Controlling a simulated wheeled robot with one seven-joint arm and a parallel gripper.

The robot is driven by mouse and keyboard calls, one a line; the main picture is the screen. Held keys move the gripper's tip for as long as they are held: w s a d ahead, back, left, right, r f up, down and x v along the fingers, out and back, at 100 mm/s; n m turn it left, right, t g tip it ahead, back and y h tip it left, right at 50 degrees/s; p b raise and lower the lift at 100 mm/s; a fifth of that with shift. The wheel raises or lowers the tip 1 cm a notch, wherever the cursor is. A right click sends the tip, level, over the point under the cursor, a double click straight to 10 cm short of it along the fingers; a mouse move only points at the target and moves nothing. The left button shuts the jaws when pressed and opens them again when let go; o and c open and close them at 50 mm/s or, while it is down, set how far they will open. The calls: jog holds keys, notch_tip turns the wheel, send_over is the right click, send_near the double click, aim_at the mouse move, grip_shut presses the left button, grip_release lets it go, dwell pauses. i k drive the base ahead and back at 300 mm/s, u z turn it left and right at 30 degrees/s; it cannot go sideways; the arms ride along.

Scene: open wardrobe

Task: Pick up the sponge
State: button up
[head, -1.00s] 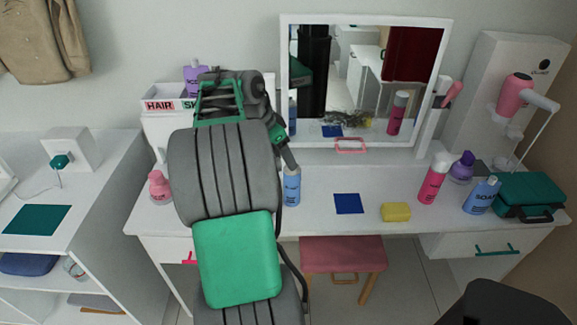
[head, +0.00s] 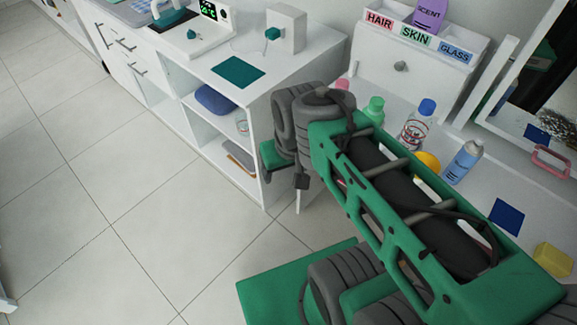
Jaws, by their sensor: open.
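The sponge is a yellow block (head: 553,260) lying on the white dressing table at the right edge of the head view. It is close to the end of my green arm link in the picture, and nothing holds it. My gripper (head: 301,182) is at the far end of my arm, left of the table's front, well left of the sponge. It looks small and dark, its jaws are open, and it is mostly hidden behind the grey wrist joint. It is apart from the sponge.
A blue square (head: 507,216) lies left of the sponge. A blue spray bottle (head: 463,163), a clear blue-capped bottle (head: 416,125) and a green bottle (head: 374,109) stand farther back. White shelving (head: 262,100) is close to my wrist. The tiled floor at left is clear.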

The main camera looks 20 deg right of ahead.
aim_at(551, 258)
jog(key=z, duration=3.25)
